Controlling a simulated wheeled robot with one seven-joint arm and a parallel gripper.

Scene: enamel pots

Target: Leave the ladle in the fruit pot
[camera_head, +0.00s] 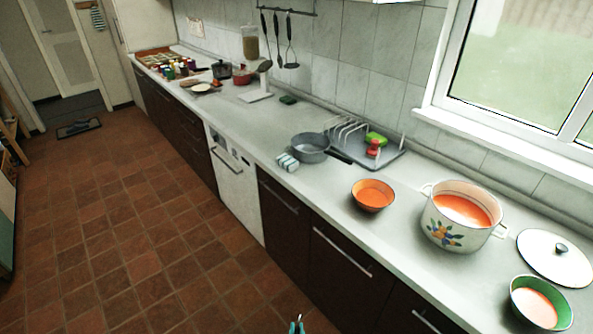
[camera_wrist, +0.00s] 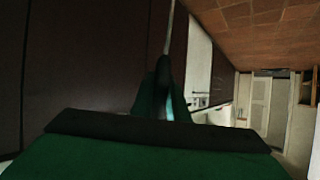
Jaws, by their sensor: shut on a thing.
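The fruit pot (camera_head: 446,232) is a white enamel pot with painted fruit and two side handles. It stands uncovered at the right of the counter and holds orange-red soup. My gripper (camera_head: 297,327) shows only as teal tips at the bottom edge of the head view, low in front of the dark cabinets and well away from the pot.
A white lid (camera_head: 555,258) lies right of the pot. A grey saucepan (camera_head: 310,148) and dish rack (camera_head: 365,148) stand further left.

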